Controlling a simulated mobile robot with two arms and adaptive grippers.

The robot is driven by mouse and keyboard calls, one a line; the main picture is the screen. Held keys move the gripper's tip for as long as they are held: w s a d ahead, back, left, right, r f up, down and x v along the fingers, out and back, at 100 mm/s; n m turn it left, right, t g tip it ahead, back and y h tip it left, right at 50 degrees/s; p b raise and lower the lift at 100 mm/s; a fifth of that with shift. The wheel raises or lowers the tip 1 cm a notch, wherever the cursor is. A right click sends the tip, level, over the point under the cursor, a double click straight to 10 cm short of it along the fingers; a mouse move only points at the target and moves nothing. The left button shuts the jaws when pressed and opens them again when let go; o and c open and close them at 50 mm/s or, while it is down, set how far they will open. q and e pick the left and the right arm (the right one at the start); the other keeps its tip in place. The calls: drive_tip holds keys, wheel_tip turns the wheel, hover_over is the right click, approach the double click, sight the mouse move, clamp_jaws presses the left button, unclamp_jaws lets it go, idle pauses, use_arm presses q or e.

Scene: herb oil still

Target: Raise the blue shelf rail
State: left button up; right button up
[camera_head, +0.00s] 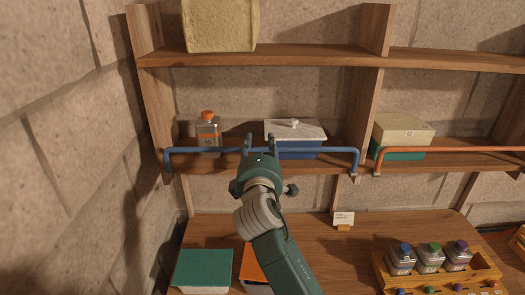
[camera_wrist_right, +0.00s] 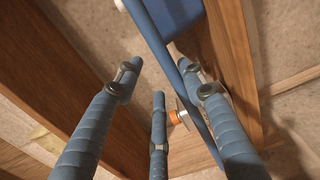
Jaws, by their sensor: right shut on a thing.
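The blue shelf rail (camera_head: 205,150) runs level across the front of the left shelf bay, its bent ends reaching down to the shelf edge. It stands in front of a bottle and a box. In the right wrist view the rail (camera_wrist_right: 165,55) crosses diagonally between my fingers. My right gripper (camera_head: 260,143) is at the middle of the rail, shut on it, with fingertips showing above it. In the wrist view the gripper (camera_wrist_right: 167,85) has its fingers around the rail; the exact contact is hard to see. My left gripper is not in view.
An orange-capped bottle (camera_head: 207,134) and a blue box with a pale lid (camera_head: 298,149) stand behind the rail. An orange rail (camera_head: 450,150) fronts the right bay.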

drive_tip(key=shift+o, duration=0.3)
drive_tip(key=shift+w+a+r, duration=0.15)
drive_tip(key=shift+a+r, duration=0.1)
drive_tip(key=shift+r, duration=0.55)
drive_tip(key=shift+o, duration=1.4)
drive_tip(key=shift+w+f, duration=0.1)
drive_tip(key=shift+w, duration=0.05)
